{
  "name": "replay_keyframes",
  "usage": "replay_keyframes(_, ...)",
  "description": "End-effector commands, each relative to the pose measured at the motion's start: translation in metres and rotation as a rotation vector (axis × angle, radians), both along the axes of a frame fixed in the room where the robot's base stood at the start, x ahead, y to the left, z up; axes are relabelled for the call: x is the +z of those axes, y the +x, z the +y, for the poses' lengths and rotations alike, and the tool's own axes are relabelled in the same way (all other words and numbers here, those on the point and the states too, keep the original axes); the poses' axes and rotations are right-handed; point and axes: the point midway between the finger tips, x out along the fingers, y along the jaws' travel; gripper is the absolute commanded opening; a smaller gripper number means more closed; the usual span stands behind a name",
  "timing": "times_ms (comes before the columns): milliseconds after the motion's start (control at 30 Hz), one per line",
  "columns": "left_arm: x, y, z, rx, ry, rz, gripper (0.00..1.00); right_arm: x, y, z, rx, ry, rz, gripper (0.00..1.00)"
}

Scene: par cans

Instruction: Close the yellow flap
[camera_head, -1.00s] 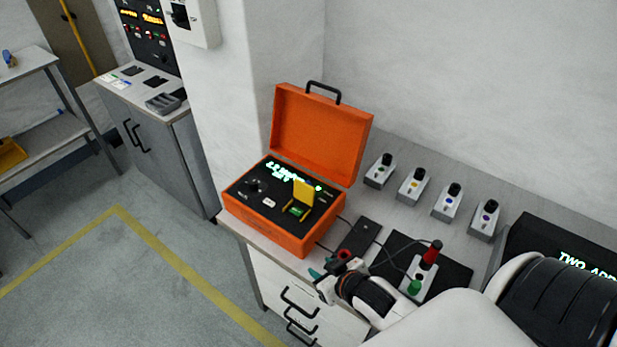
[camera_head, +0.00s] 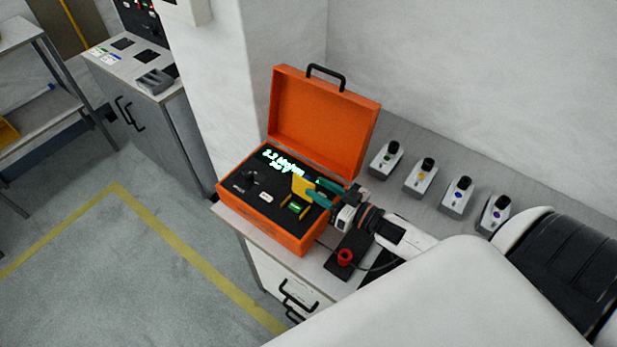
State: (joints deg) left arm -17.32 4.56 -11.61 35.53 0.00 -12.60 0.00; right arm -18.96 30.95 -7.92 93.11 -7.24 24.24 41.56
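The yellow flap (camera_head: 301,187) stands up on the black panel of the orange case (camera_head: 258,208). A small box with a green lit face (camera_head: 295,207) is just in front of the flap's foot. My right gripper (camera_head: 312,188) reaches in from the right over the case. Its two teal fingers are apart, with their tips close to the right side of the flap. I cannot tell whether they touch it. Nothing shows between the fingers. My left gripper is not in view.
The case's orange lid (camera_head: 322,125) stands open behind the panel. A red button (camera_head: 344,257) on a black plate is in front of my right wrist. Several grey boxes with black knobs (camera_head: 425,177) line the wall at right. My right arm covers the table's right front.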

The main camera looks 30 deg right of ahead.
Motion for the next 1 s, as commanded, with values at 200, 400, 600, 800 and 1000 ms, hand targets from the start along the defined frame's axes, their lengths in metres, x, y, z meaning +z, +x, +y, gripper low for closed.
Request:
replay_keyframes(200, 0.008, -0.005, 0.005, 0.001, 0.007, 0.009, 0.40, 0.002, 0.029, 0.012, -0.001, -0.001, 0.000, 0.38)
replay_keyframes(400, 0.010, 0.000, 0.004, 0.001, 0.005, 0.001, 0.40, 0.000, 0.038, 0.016, -0.001, -0.002, 0.002, 0.38)
replay_keyframes(600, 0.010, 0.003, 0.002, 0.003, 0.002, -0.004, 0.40, 0.000, 0.038, 0.016, -0.001, -0.002, 0.002, 0.38)
replay_keyframes(800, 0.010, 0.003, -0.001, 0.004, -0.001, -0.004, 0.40, 0.000, 0.038, 0.016, -0.001, -0.002, 0.002, 0.07)
replay_keyframes(1000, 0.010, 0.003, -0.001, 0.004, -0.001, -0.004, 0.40, 0.000, 0.038, 0.016, -0.002, -0.005, 0.000, 0.02)
